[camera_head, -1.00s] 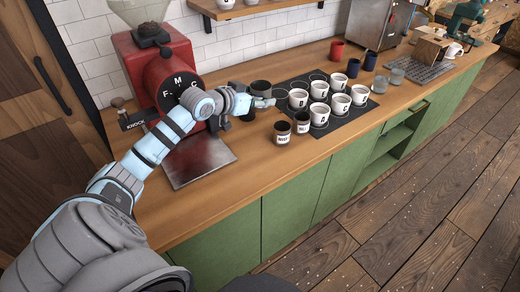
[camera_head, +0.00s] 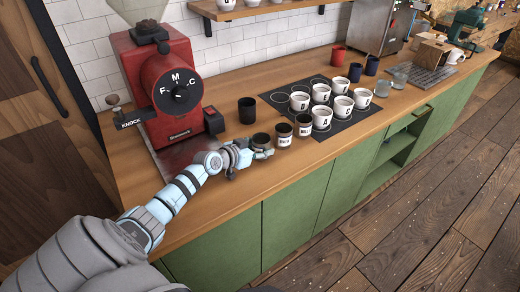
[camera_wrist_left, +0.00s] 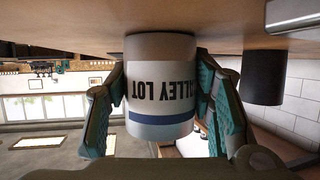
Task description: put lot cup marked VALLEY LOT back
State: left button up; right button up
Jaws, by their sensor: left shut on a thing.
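The VALLEY LOT cup (camera_wrist_left: 160,85) is white with a blue band and shows upside down in the left wrist view, its lettering facing the camera. My left gripper (camera_head: 262,152) is shut on it, with a teal-padded finger on each side. In the head view, the held cup (camera_head: 261,140) shows mostly its dark top, left of two labelled lot cups (camera_head: 284,135) (camera_head: 304,126), roughly in line with them. Its base is at or just above the counter; I cannot tell if it touches. My right gripper is not in view.
A black cup (camera_head: 247,111) stands behind the held cup, and a red grinder (camera_head: 158,88) stands at left. Several white lettered mugs (camera_head: 322,116) stand on a dark ringed mat (camera_head: 348,121) at right. The wooden counter (camera_head: 235,180) is bare in front.

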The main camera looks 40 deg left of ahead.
pick_arm(q)
jog(key=shift+f, duration=0.15)
jog(key=o, duration=1.2)
jog(key=shift+o, duration=0.2)
jog(key=shift+s+r+p, duration=0.2)
jog(key=shift+r+p, duration=0.1)
jog(key=shift+r, duration=0.05)
jog(key=p+v, duration=0.6)
jog(key=v, duration=0.5)
jog(key=shift+s+r, duration=0.15)
jog(key=shift+r, duration=0.1)
jog(key=shift+s+d, duration=0.1)
jog(key=shift+s, duration=0.1)
jog(key=shift+f, duration=0.2)
jog(key=shift+w, duration=0.1)
